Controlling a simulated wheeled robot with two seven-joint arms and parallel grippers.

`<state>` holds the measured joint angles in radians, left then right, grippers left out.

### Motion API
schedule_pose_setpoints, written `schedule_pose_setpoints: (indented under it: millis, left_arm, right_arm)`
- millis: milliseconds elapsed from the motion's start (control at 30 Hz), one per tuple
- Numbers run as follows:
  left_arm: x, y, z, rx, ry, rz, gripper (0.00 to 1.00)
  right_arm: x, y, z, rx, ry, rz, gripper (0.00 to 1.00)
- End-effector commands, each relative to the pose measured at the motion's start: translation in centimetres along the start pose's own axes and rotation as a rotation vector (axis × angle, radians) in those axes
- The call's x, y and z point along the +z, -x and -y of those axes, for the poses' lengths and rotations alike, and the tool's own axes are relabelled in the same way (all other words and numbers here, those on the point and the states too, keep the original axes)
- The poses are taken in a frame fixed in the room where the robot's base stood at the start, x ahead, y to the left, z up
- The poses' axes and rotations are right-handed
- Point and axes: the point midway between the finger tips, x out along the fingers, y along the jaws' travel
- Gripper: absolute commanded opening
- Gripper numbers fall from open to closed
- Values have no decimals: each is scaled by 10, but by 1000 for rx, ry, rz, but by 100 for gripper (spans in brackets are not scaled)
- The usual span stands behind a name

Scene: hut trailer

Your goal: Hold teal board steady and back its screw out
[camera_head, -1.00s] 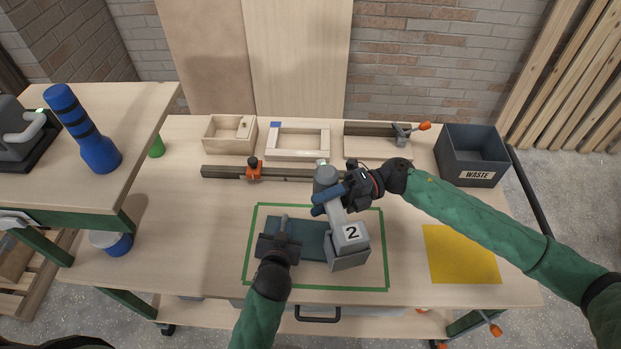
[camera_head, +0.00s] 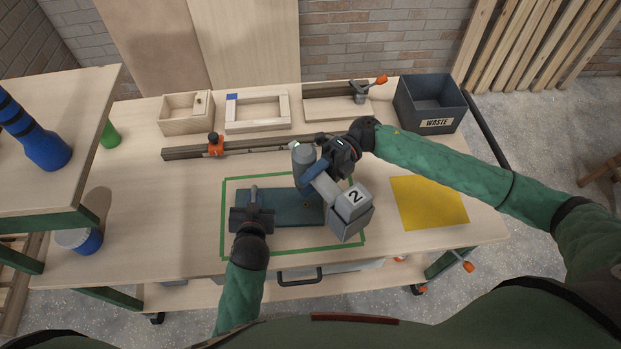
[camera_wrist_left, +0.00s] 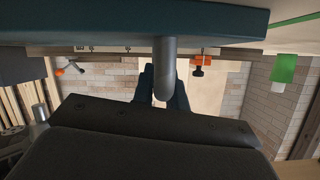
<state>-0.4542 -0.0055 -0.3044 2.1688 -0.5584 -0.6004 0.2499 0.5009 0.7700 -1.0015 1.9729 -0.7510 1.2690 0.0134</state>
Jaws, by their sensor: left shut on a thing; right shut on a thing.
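The teal board (camera_head: 290,208) lies flat inside a green outlined rectangle on the bench. My left gripper (camera_head: 253,210) is at the board's left end, shut on a grey post that rises there; the post (camera_wrist_left: 165,70) shows between its fingers in the left wrist view. My right gripper (camera_head: 335,165) is shut on the grip of a grey and blue power driver (camera_head: 303,155), held above the board. Its grey battery block, marked 2 (camera_head: 353,205), hangs beyond the board's right end. A small dark spot shows on the board near the driver; I cannot tell whether it is the screw.
A rail with an orange clamp (camera_head: 215,146) lies behind the board. Wooden trays (camera_head: 187,125) and a grey WASTE bin (camera_head: 437,123) stand at the back. A yellow sheet (camera_head: 428,203) lies flat at the right. A raised shelf with a blue bottle is at the left.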

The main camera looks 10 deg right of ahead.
Motion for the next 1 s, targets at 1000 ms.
schedule_pose_setpoints:
  millis: [1000]
  left_arm:
    - [-1, 0, 0, 0, 0, -1, 0]
  right_arm:
    - [0, 0, 53, 1, 1, 0, 0]
